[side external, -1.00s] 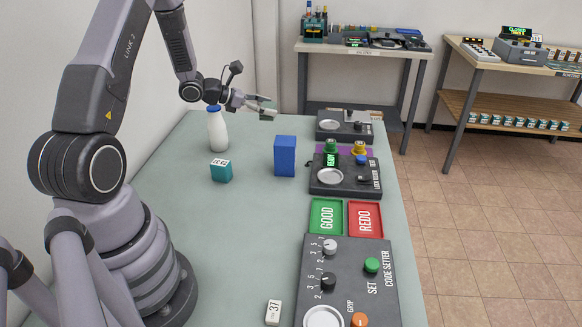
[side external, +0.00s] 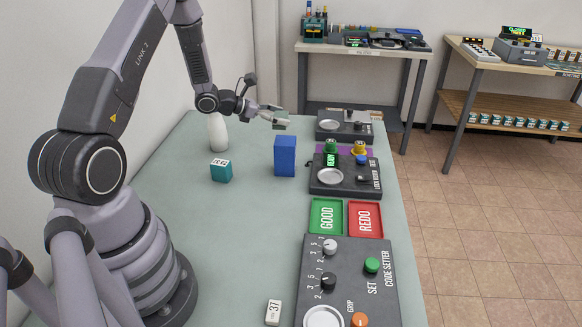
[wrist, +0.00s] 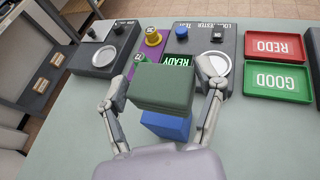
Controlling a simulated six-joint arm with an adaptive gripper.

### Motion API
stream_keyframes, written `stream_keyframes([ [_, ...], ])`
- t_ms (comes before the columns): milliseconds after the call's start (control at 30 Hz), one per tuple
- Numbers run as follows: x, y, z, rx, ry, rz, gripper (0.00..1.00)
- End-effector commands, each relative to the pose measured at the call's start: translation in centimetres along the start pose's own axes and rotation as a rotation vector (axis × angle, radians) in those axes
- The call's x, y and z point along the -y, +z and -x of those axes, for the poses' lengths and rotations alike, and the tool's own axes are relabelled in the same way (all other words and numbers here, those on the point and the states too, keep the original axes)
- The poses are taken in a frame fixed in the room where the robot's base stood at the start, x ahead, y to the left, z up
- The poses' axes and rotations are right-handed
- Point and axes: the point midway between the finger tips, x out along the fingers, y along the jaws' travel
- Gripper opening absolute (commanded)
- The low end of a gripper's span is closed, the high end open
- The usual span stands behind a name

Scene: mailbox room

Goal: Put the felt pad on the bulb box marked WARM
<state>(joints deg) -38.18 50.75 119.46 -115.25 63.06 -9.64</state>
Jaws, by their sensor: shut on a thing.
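My gripper (side external: 277,120) is shut on a dark green block (wrist: 162,91), with a finger on either side of it in the wrist view. The block is hard to make out in the side view. I cannot tell whether it is the felt pad. A plain blue box (side external: 285,157) stands upright on the table, below my gripper; in the wrist view it is partly hidden by the green block (wrist: 167,127). A teal box (side external: 221,172) with a white number label stands to its left. I see no box that reads WARM.
A white bottle (side external: 218,133) stands at the back left. Along the right edge are a tester with a silver dish (side external: 330,177), green GOOD (side external: 326,217) and red REDO (side external: 365,220) trays and a code setter (side external: 345,265). A white box (side external: 273,312) is in front. The left-middle table is clear.

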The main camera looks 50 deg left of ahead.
Motion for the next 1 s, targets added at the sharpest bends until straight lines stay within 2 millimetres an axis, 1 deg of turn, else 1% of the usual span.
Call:
stream_keyframes([
  [33, -0.3, -0.5, -0.7, -0.001, -0.002, 0.000, 0.45],
  [267, -1.2, -1.6, -2.2, -0.001, -0.002, -0.001, 0.45],
  [300, -1.5, -2.0, -2.7, -0.001, -0.002, -0.001, 0.45],
  [400, -1.4, -3.6, -3.2, -0.001, -0.002, 0.002, 0.45],
  [500, -1.4, -4.4, -3.6, 0.000, 0.000, 0.001, 0.45],
  [867, -1.4, -4.8, -3.7, 0.000, -0.001, -0.001, 0.45],
  [900, -1.4, -4.9, -3.7, 0.000, -0.001, -0.001, 0.69],
  [1000, -1.4, -4.8, -3.7, 0.000, -0.001, -0.001, 0.82],
])
